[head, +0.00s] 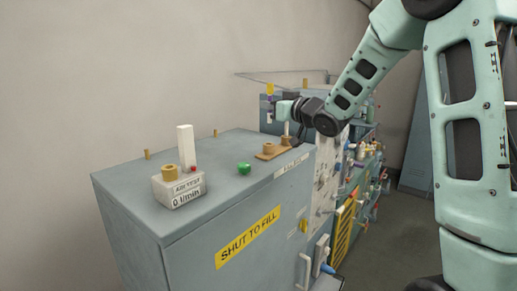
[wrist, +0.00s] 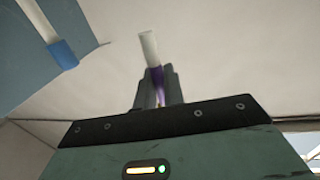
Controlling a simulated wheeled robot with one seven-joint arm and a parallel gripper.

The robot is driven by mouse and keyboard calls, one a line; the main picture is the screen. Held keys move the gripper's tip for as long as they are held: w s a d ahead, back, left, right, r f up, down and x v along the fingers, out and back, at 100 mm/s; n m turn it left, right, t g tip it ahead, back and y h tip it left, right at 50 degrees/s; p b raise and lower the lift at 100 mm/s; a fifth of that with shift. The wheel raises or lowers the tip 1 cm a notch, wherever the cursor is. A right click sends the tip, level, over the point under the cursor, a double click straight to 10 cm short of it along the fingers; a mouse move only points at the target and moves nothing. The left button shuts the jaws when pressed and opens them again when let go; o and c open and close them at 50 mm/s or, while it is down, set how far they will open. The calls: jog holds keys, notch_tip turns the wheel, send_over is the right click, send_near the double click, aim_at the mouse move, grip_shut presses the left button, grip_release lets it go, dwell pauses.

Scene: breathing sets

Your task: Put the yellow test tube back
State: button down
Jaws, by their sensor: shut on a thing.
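My gripper (head: 276,104) is raised above the far end of the grey cabinets in the head view. In the wrist view the tube (wrist: 149,46) sticks out past the jaws (wrist: 157,88) with a whitish end, a purple part and a little yellow between the fingers. The tube looks roughly upright in the head view. A brown holder (head: 268,153) stands on the cabinet top below my gripper.
A grey cabinet (head: 140,190) fills the foreground, with a white labelled block (head: 180,190) and a green knob (head: 244,168) on top. Several coloured knobs crowd the panels at right. In the wrist view, a pale bar with a blue end (wrist: 63,54) shows at upper left.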

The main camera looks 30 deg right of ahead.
jog(key=shift+w+f, duration=0.15)
jog(key=shift+f, duration=0.1)
notch_tip(320, 180, down, 9)
jog(key=p, duration=0.2)
jog(key=shift+p, duration=0.35)
jog(key=shift+f, duration=0.15)
jog(key=c, duration=1.5)
grip_release()
